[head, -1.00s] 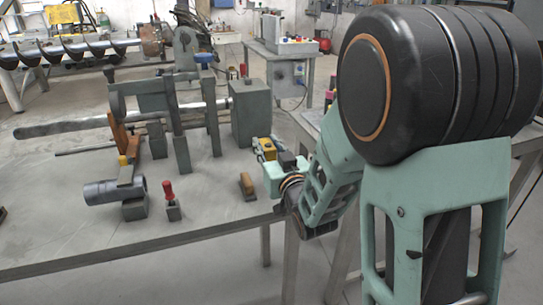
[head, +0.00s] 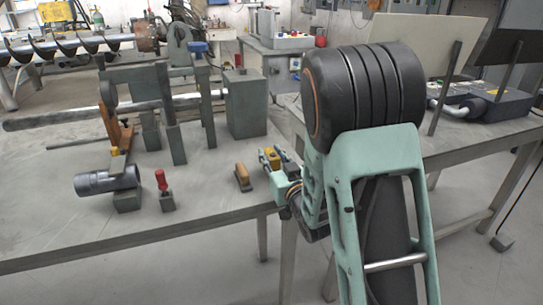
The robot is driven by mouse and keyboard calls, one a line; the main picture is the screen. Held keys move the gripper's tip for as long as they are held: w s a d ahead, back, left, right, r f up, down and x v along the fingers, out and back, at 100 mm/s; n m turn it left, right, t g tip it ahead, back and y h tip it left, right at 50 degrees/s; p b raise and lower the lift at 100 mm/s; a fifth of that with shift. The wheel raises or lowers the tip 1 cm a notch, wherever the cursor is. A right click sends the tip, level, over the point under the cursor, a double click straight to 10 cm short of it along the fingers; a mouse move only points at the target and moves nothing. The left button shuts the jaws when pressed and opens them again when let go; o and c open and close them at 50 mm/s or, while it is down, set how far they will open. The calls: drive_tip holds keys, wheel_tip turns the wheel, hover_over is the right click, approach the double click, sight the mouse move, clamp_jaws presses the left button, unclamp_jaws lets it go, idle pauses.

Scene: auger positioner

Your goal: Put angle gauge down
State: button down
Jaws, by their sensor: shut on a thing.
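My gripper (head: 271,160) is at the right end of the grey steel table (head: 200,225). It is shut on a small yellow thing (head: 273,153), which seems to be the angle gauge. The fingers and arm partly hide it, so its shape is unclear. I cannot tell whether it touches the table top or is held just above it.
A grey pipe (head: 95,183) rests on a block at the left, beside a red-handled piece (head: 163,190). A grey frame with a long bar (head: 40,121) and a grey box (head: 246,105) stand behind. A second table (head: 440,150) is at the right.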

drive_tip(key=shift+f, duration=0.1)
drive_tip(key=c, duration=1.6)
unclamp_jaws()
